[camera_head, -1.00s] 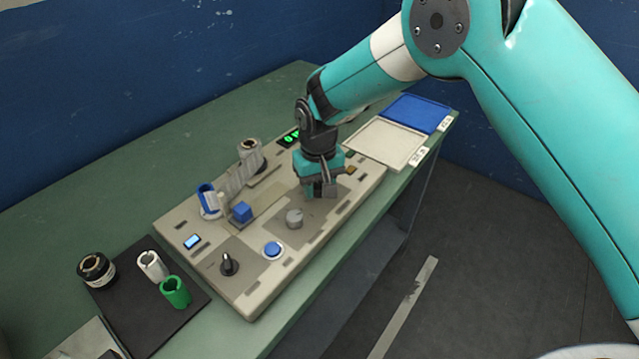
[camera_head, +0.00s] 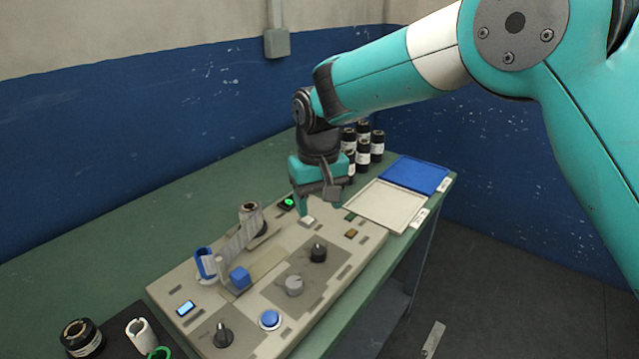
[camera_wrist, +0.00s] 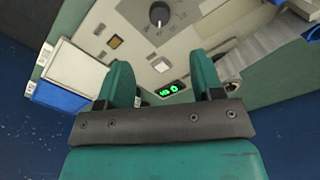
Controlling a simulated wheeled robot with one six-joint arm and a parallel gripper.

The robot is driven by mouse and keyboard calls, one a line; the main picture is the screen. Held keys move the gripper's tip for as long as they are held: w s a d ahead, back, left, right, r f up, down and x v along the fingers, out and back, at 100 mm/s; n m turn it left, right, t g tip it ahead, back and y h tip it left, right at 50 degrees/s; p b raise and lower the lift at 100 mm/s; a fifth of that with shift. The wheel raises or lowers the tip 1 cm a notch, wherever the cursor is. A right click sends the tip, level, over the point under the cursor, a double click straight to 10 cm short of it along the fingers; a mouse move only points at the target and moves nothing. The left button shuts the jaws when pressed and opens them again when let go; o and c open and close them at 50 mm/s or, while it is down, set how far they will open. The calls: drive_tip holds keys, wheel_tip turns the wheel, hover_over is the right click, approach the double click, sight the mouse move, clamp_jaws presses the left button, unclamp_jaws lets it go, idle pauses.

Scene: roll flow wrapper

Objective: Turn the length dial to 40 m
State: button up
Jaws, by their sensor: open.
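A black dial (camera_head: 318,250) stands on the beige control panel (camera_head: 365,250). The wrist view shows a black dial (camera_wrist: 159,12) with a pale pointer mark towards the picture's bottom and scale marks around it. I cannot read its label. A small display (camera_head: 288,203) glows green at the panel's back; its digits in the wrist view (camera_wrist: 170,89) look like 40 plus a round sign, though small. My gripper (camera_head: 318,203) is open and empty, above the panel's back part and apart from the dial. Its two fingers (camera_wrist: 160,70) are spread in the wrist view.
A roll (camera_head: 252,218) with film and a blue block (camera_head: 240,277) stand left. White (camera_head: 385,205) and blue (camera_head: 415,174) trays lie right. Several black rolls (camera_head: 363,148) stand behind.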

drive_tip(key=shift+r, duration=2.35)
